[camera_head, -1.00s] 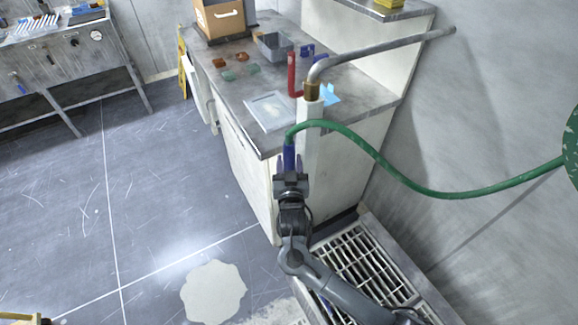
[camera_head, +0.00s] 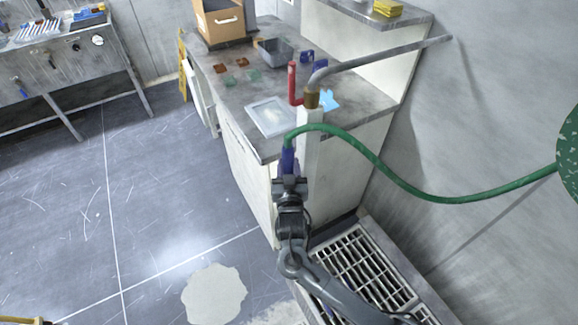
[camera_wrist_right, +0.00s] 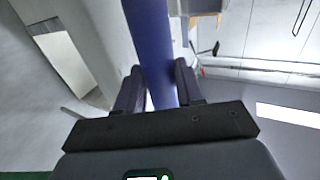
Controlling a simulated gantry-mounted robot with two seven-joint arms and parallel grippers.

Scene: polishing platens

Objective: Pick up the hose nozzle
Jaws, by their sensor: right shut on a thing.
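The hose nozzle (camera_head: 288,158) is a blue piece at the end of a green hose (camera_head: 400,183), in front of the cabinet's near corner in the head view. My right gripper (camera_head: 289,177) is shut on it, and the nozzle points up from the jaws. In the right wrist view the blue nozzle (camera_wrist_right: 152,50) runs between the two dark fingers of my right gripper (camera_wrist_right: 158,85). The hose arches from the nozzle's top over to the green reel at the right edge. My left gripper is not in view.
A grey worktop (camera_head: 240,98) holds a white tray (camera_head: 271,117), a grey bin (camera_head: 275,52) and small coloured pieces. A white post (camera_head: 310,135) with a bent grey pipe stands close behind the nozzle. A floor grate (camera_head: 365,265) lies at lower right. Floor at left is mostly clear.

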